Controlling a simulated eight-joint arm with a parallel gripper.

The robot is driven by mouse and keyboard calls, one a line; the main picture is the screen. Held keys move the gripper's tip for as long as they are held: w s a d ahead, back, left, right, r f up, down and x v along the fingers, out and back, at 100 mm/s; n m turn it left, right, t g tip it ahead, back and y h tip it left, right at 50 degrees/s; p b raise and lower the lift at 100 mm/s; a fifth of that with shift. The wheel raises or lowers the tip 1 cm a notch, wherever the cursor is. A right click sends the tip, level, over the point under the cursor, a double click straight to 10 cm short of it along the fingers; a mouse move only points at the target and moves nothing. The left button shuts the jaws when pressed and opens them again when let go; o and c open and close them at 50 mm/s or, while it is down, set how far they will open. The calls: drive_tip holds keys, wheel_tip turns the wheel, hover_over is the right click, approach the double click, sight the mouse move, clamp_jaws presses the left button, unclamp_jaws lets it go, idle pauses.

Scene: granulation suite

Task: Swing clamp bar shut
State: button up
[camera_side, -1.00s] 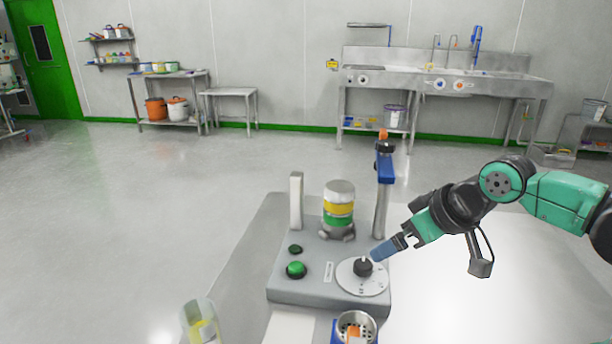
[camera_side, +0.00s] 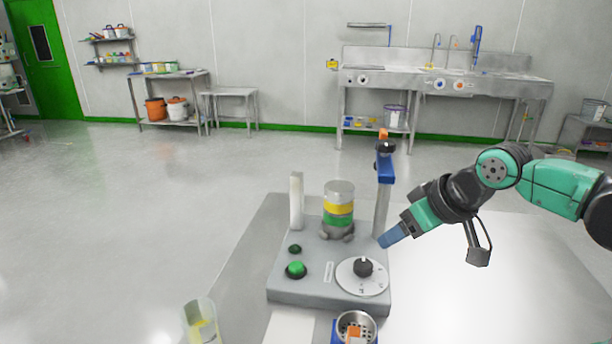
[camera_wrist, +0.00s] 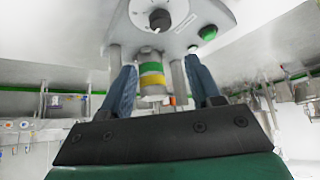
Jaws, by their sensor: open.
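The blue clamp bar (camera_side: 385,164) sits at the top of the right-hand grey post (camera_side: 380,208), with an orange tip above it. It is not across the stack of clear, yellow and green rings (camera_side: 338,208) between the posts. The shorter, pale left post (camera_side: 297,202) stands free, with nothing on it. My gripper (camera_side: 388,240) is right of the right post's foot, below the bar and apart from it. In the wrist view my gripper's blue fingers (camera_wrist: 162,84) are spread, with nothing gripped; the ring stack (camera_wrist: 152,74) shows beyond them. The bar is hard to make out there.
The grey base (camera_side: 318,285) carries a black knob on a white dial (camera_side: 361,277) and a green button (camera_side: 296,269). A perforated cup (camera_side: 355,326) and a clear container (camera_side: 201,322) stand in front. Free room lies to the right of the base.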

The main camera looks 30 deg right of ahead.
drive_tip(key=shift+m, duration=0.8)
drive_tip(key=w+d+r, duration=0.1)
drive_tip(key=w+r, duration=0.1)
drive_tip(key=w+d+r, duration=0.2)
drive_tip(key=shift+d+r, duration=0.15)
drive_tip(key=shift+d, duration=0.05)
drive_tip(key=c, duration=0.7)
drive_tip(key=w+d+r, duration=0.1)
drive_tip(key=d, duration=0.1)
drive_tip(key=w+d+r+m, duration=0.1)
drive_tip(key=w+d+r, duration=0.1)
drive_tip(key=w+d+r+m, duration=0.1)
drive_tip(key=d, duration=0.1)
drive_tip(key=shift+w+r+g, duration=0.2)
drive_tip(key=shift+g, duration=0.1)
clamp_jaws()
drive_tip(key=w+d+r+m+t, duration=0.1)
drive_tip(key=w+d+r+m, duration=0.1)
drive_tip(key=d, duration=0.6)
drive_tip(key=w+d+r+m, duration=0.1)
drive_tip(key=w+d+m, duration=0.1)
drive_tip(key=d, duration=0.7)
drive_tip(key=w+a+f, duration=0.3)
drive_tip(key=w+f, duration=0.4)
drive_tip(key=w, duration=0.1)
drive_tip(key=shift+w+a+f+y, duration=0.15)
drive_tip(key=shift+a+f+y, duration=0.15)
drive_tip(key=shift+y, duration=0.1)
drive_tip(key=shift+w+a, duration=0.1)
